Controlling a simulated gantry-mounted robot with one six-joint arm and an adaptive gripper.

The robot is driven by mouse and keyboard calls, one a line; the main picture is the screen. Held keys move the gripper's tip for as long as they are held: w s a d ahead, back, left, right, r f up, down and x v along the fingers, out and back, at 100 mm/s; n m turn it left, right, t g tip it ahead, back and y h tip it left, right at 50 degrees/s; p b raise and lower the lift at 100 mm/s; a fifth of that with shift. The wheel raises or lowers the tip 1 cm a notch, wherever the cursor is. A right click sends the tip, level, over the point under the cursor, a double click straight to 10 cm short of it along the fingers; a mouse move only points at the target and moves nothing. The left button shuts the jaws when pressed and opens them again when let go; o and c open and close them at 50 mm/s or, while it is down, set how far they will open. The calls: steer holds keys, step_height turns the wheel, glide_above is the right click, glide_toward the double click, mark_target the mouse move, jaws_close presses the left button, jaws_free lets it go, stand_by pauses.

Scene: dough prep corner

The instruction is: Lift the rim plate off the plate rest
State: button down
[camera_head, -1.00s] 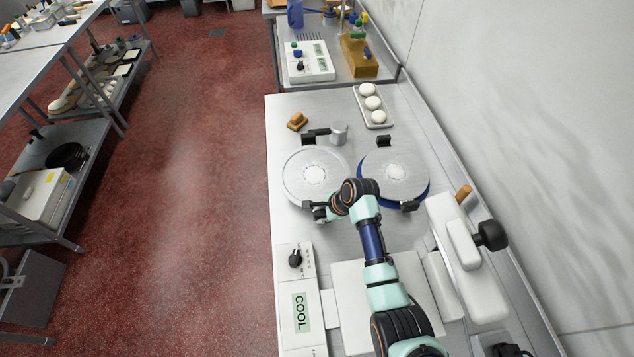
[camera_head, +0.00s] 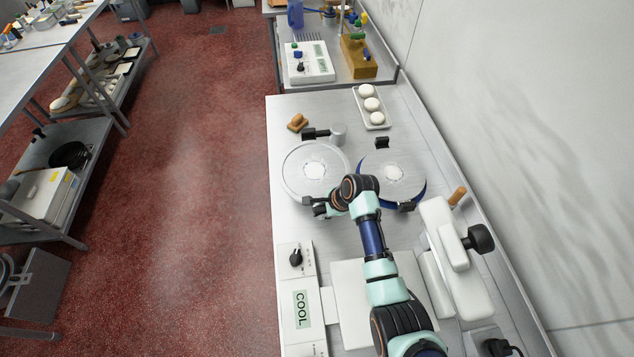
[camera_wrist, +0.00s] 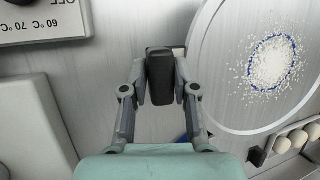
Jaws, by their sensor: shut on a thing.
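The rim plate appears to be the left of two round grey plates (camera_head: 305,163); it has a raised rim and a patch of white grains in its middle. In the wrist view the plate (camera_wrist: 222,85) shows a blue ring under the grains. My gripper (camera_wrist: 161,80) is shut on the black handle (camera_wrist: 160,72) at the plate's near edge; in the head view my gripper (camera_head: 320,207) is at that edge. No clear gap shows under the plate. The plate rest is hidden or cannot be told apart.
A second plate (camera_head: 375,167) on a blue base stands close on the right. Behind are a metal cup (camera_head: 339,134), a brown block (camera_head: 298,122) and a tray of dough balls (camera_head: 371,104).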

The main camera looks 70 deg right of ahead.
steer(key=shift+r+p, duration=1.25)
steer(key=shift+r, duration=0.2)
